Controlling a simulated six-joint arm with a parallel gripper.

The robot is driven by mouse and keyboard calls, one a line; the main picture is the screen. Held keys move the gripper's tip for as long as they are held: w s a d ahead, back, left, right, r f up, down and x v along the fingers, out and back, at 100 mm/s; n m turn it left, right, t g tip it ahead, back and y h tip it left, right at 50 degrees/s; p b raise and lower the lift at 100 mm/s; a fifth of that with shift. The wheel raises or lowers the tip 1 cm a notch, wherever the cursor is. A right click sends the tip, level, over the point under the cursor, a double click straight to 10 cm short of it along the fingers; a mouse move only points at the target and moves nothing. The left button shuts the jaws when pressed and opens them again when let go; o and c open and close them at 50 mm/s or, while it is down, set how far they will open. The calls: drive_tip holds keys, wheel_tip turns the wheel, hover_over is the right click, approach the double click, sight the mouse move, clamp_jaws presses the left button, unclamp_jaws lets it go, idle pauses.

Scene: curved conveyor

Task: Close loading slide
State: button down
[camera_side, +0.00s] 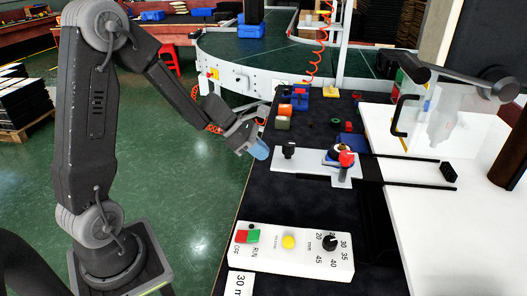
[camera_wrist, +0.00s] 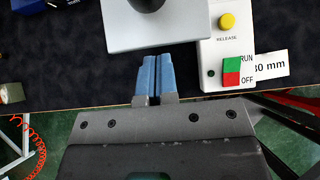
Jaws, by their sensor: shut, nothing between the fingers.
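The loading slide is a flat grey plate (camera_side: 312,164) with a black knob (camera_side: 289,149) at its left end. It sits on two dark rails (camera_side: 410,185) running right, toward a clear guard panel (camera_side: 432,118). A red-topped part (camera_side: 346,160) and a round fixture (camera_side: 336,153) stand at the plate's right end. My gripper (camera_side: 260,151), with blue fingertips, is shut and empty just left of the knob end. In the wrist view the blue fingers (camera_wrist: 153,72) are together at the plate's (camera_wrist: 180,34) edge; contact is unclear. The knob (camera_wrist: 148,4) shows beyond them.
A white control box (camera_side: 292,250) with run/off buttons, a yellow button and a dial lies at the front. Small coloured blocks (camera_side: 300,97) stand behind the slide. The curved conveyor (camera_side: 245,55) is at the back. Dark table is bare between slide and control box.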

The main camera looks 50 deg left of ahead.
sight(284, 157)
drive_tip(key=shift+w+d, duration=0.3)
drive_tip(key=shift+w+d, duration=1.6)
drive_tip(key=shift+w, duration=0.05)
